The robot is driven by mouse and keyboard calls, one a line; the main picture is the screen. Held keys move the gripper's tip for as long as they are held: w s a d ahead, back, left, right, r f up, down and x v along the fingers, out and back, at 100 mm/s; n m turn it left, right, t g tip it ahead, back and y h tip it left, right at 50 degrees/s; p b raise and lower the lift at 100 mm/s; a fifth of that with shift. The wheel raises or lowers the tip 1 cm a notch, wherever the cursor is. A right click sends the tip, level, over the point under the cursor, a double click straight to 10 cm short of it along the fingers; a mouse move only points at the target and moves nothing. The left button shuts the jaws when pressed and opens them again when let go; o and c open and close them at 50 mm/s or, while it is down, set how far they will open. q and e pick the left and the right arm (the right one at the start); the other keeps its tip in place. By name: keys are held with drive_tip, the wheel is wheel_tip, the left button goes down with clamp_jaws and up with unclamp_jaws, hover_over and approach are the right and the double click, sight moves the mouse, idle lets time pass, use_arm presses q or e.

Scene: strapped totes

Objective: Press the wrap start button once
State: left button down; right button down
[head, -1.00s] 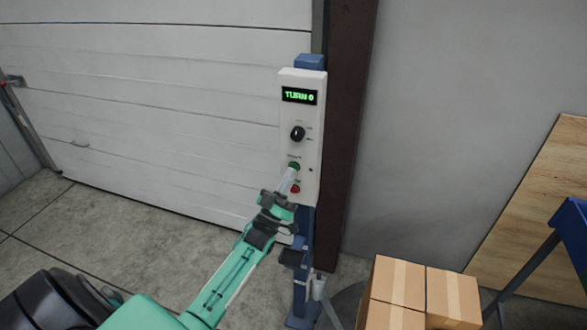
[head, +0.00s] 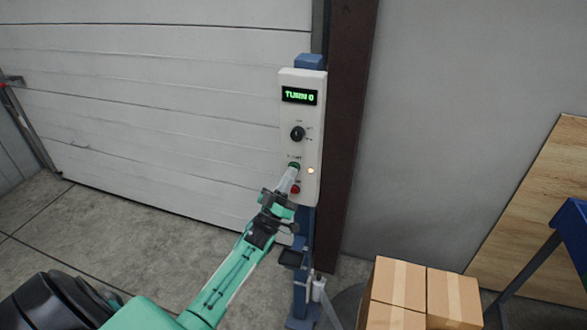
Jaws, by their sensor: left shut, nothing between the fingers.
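The white control box (head: 286,112) is on a blue post. Its display (head: 299,96) reads "TURN 0" in green. Below are a black knob (head: 297,133), a green button (head: 293,163), a lit amber lamp (head: 311,171) and a red button (head: 295,189). My left gripper (head: 293,170) is shut and empty. Its fingertips are at the green button and partly cover it; whether they press it in I cannot tell. The label over the green button is partly readable, ending like "START". My right gripper is not in view.
Stacked cardboard boxes (head: 399,283) stand at the lower right. A blue frame (head: 570,220) and a wooden board (head: 530,212) are at the right edge. A closed white shutter door (head: 150,100) is behind the post, with open concrete floor (head: 120,235) before it.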

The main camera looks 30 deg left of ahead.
use_arm(q)
drive_tip(key=shift+s+d+y, duration=0.2)
drive_tip(key=shift+s+y, duration=0.1)
drive_tip(key=shift+s, duration=0.4)
drive_tip(key=shift+s+p, duration=0.1)
drive_tip(key=shift+p, duration=0.2)
drive_tip(key=s+p, duration=0.1)
drive_tip(key=s, duration=0.1)
drive_tip(key=s+d, duration=0.1)
drive_tip(key=s, duration=0.1)
drive_tip(key=shift+s+p, duration=0.35)
drive_tip(key=shift+p, duration=0.05)
